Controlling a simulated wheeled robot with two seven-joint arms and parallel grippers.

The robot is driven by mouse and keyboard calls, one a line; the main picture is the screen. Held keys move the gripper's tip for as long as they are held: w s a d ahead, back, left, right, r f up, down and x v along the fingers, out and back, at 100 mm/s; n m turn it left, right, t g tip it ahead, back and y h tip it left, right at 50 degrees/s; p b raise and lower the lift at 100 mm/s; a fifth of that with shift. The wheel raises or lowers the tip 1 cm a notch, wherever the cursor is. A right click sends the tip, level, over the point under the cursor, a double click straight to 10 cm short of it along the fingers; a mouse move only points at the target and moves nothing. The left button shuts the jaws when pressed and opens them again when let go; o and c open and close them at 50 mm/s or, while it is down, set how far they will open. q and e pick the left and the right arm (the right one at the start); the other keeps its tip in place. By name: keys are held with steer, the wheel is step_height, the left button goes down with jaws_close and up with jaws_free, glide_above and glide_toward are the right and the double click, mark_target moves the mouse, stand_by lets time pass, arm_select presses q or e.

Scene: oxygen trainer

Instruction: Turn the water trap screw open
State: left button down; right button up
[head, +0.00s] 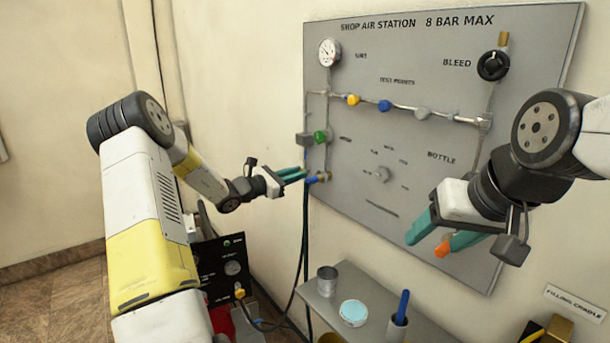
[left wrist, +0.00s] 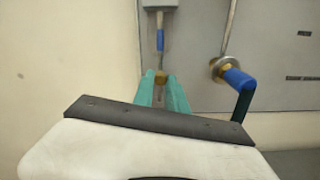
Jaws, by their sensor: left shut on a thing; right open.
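The water trap is a grey block (head: 305,139) at the left edge of the grey panel, and its lower part (left wrist: 160,6) shows at the top of the left wrist view. A thin stem runs down from it to a small brass screw (left wrist: 161,76). My left gripper (head: 304,174) is below the block; its teal fingers (left wrist: 162,88) are closed around the brass piece, which they partly hide. A blue hose fitting (left wrist: 236,78) on a brass port is just right of the fingers. My right gripper (head: 438,240) is open and apart from the panel, with an orange patch at one finger.
The grey panel (head: 400,185) carries a gauge (head: 329,52), coloured valves and a black bleed knob (head: 493,65). A dark hose hangs near my left fingers. Below, a shelf (head: 375,285) holds a metal cup (head: 327,280), a blue-topped dish (head: 353,312) and a blue-handled tool (head: 402,305).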

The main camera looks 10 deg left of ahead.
arm_select(q)
steer(key=n, duration=2.3)
steer(key=shift+n, duration=0.4)
steer(key=shift+a, duration=0.1)
steer(key=c, duration=1.3)
jaws_free()
steer(key=shift+c, duration=0.2)
